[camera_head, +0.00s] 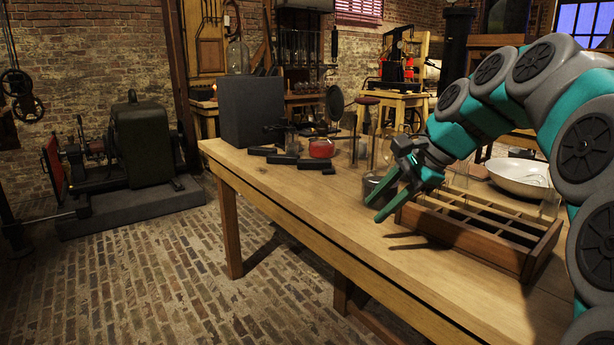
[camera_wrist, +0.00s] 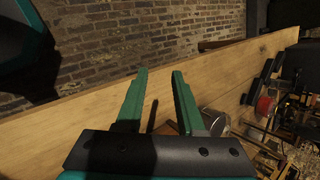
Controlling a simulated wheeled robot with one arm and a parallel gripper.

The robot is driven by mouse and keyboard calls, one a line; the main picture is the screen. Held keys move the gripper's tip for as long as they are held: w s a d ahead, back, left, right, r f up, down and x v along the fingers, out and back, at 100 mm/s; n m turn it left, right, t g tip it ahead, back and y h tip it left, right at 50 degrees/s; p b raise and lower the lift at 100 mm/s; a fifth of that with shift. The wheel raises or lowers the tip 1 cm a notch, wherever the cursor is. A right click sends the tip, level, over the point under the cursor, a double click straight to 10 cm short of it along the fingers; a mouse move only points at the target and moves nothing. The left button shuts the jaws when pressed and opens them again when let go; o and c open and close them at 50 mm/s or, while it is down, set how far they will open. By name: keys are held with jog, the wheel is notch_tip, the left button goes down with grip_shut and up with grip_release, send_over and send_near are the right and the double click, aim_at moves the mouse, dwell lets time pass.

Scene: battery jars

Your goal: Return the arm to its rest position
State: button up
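My gripper (camera_head: 377,202) is in the head view above the front part of the wooden table, its green fingers apart with nothing between them. Its fingers point down and to the left, and my arm curves in from the right edge. In the wrist view my gripper (camera_wrist: 160,97) also shows two separated green fingers with empty space between the tips. Beyond them lie the table top and the brick floor.
The front-left table top is bare.

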jog(key=s+f+n+g+h, duration=0.2)
jog(key=s+f+n, duration=0.2)
jog(key=s+f, duration=0.4)
jog(key=s+d+f+n+g+h, duration=0.1)
jog(key=s+f+n+g+h, duration=0.1)
jog(key=s+f+n, duration=0.3)
jog(key=s+f+n+g+h, duration=0.1)
jog(key=s+f+n, duration=0.3)
jog(key=s+f, duration=0.8)
jog(key=s, duration=0.9)
jog(key=shift+d+f+g+h, duration=0.15)
jog(key=shift+f+g+h, duration=0.25)
